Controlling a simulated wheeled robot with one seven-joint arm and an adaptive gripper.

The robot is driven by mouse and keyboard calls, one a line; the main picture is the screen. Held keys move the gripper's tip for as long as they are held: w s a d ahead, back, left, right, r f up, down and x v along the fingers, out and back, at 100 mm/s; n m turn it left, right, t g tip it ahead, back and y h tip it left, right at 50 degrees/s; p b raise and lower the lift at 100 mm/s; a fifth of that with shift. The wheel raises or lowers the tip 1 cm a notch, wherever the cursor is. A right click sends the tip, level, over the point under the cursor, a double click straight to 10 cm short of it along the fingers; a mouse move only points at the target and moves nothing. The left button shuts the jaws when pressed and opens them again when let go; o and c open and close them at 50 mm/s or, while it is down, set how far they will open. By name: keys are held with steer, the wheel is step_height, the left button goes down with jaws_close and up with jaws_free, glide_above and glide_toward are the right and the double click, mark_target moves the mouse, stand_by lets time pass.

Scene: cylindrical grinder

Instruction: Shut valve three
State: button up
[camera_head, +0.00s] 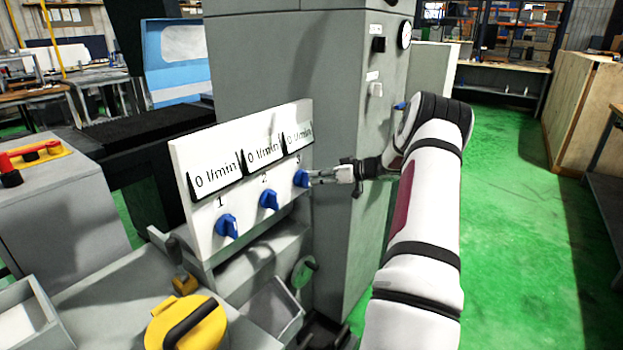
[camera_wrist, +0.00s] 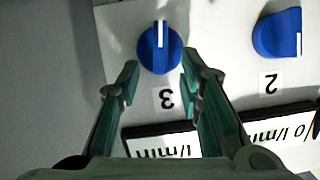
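The white valve panel (camera_head: 205,160) carries three blue knobs numbered 1, 2 and 3. The knob of valve three (camera_head: 301,179) is at the panel's right end; the wrist view shows this knob (camera_wrist: 159,48) with its white mark upright in that upside-down picture. The display above it (camera_head: 298,136) reads 0 l/min. My gripper (camera_head: 314,178) is in front of knob three. In the wrist view, my gripper's fingers (camera_wrist: 160,72) are open, one on each side of the knob's lower part. The right finger looks very close to it; contact cannot be told.
Knob two (camera_head: 268,200) and knob one (camera_head: 227,226) sit to the left on the panel; their displays also read 0 l/min. A grey cabinet (camera_head: 340,230) stands right behind the panel. A yellow part (camera_head: 190,325) lies below. Green floor (camera_head: 505,230) is clear at right.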

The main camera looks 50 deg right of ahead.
mark_target(304, 180)
steer(key=shift+x, duration=1.9)
steer(key=shift+c, duration=0.5)
jaws_close()
